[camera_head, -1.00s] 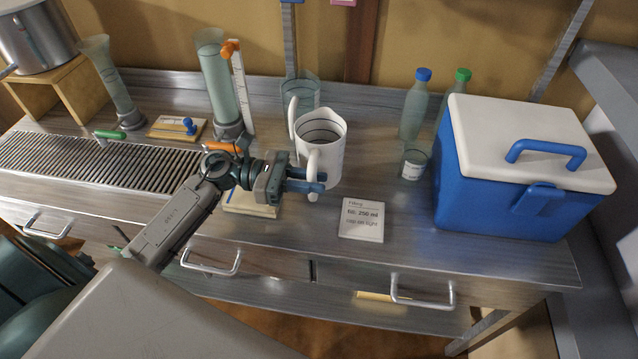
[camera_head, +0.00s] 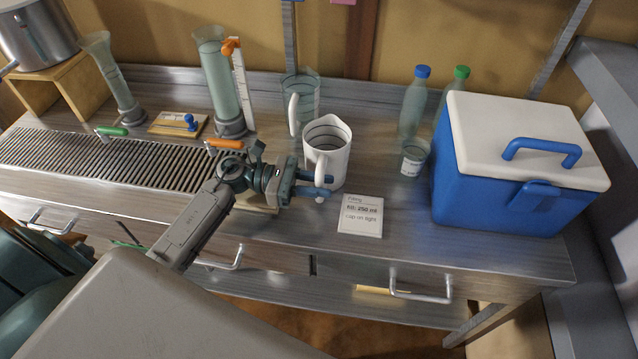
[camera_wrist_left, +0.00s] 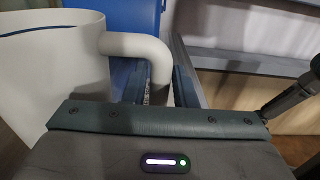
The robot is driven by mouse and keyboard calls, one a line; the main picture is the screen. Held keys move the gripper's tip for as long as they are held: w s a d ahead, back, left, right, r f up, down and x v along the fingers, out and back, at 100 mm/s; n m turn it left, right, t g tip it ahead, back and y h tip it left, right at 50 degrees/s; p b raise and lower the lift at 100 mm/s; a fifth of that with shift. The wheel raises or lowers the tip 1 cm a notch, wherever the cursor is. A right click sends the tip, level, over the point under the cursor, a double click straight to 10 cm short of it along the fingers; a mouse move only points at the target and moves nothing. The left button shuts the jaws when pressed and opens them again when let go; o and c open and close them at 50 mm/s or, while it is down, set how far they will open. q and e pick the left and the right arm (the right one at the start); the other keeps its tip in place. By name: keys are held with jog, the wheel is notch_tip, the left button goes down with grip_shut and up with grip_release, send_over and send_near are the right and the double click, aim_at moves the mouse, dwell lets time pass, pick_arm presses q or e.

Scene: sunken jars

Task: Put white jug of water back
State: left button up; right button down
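The white jug (camera_head: 338,165) is upright over the middle of the bench, with its open top toward me and dark bands inside. I cannot tell whether water is in it or whether its base touches the bench. My left gripper (camera_head: 318,186) reaches in from the left and is shut on the jug's handle, on the near side. In the left wrist view, the jug (camera_wrist_left: 55,75) fills the left side, and its handle (camera_wrist_left: 150,52) bends down between the two fingers (camera_wrist_left: 162,92). My right gripper is not in view.
A clear vessel with a white handle (camera_head: 294,113) stands just behind the jug. A small labelled cup (camera_head: 412,162) and a blue cooler (camera_head: 490,185) are to the right. A printed card (camera_head: 360,216) lies in front. Tall cylinders (camera_head: 218,85) and a slatted drain (camera_head: 100,160) are left.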

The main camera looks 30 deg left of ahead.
pick_arm(q)
jog(key=shift+o, duration=1.1)
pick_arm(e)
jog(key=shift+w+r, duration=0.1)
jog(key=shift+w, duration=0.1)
pick_arm(q)
jog(key=shift+r, duration=0.1)
